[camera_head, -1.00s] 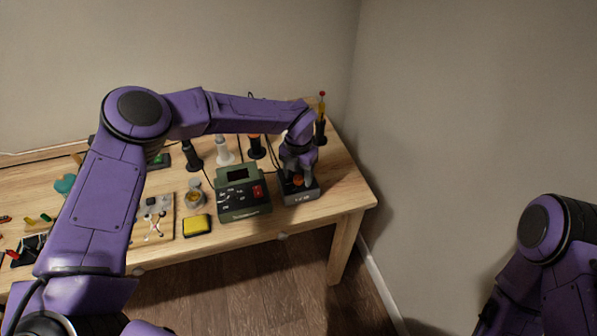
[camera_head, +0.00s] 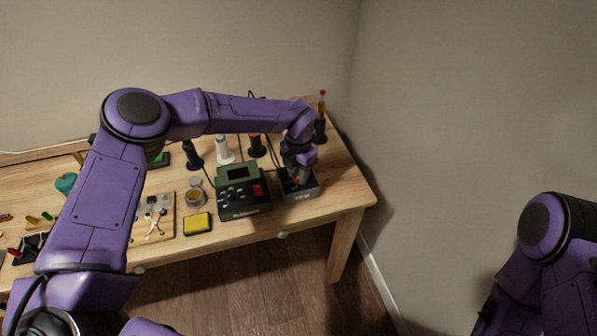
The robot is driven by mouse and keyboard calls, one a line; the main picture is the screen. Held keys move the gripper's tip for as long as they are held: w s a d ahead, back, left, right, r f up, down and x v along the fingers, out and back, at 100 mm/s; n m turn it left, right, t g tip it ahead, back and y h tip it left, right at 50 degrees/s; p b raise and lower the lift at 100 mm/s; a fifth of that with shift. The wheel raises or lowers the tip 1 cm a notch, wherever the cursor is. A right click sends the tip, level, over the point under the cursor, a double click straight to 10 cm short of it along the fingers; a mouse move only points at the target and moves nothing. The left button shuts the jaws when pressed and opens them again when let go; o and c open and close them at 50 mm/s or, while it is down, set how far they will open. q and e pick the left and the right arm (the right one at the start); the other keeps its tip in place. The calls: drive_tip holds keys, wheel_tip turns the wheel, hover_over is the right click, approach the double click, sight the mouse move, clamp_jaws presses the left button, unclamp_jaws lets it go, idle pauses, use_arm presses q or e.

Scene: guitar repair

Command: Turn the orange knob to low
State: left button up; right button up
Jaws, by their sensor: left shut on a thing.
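The orange knob (camera_head: 297,182) sits on top of a small dark grey box (camera_head: 302,194) near the right end of the workbench. My left gripper (camera_head: 297,176) reaches down over this box from above and is shut on the orange knob. The fingers hide much of the knob, so its pointer and setting marks cannot be read. My right arm (camera_head: 545,250) shows at the lower right, away from the bench. Its gripper is out of view.
A green-and-black station (camera_head: 243,197) with a red switch stands just left of the box. A yellow sponge tray (camera_head: 197,224), holders and tools crowd the wooden bench (camera_head: 255,228). A wall rises close on the right.

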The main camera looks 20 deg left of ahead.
sight(298, 176)
use_arm(q)
drive_tip(key=m, duration=0.4)
drive_tip(key=shift+r+p, duration=0.1)
drive_tip(key=shift+p, duration=0.25)
drive_tip(key=shift+m, duration=2)
drive_tip(key=o, duration=1.1)
drive_tip(key=shift+c, duration=0.2)
wheel_tip(298, 176, up, 10)
drive_tip(key=b, duration=0.1)
drive_tip(key=shift+r+b, duration=0.25)
drive_tip(key=shift+b, duration=0.05)
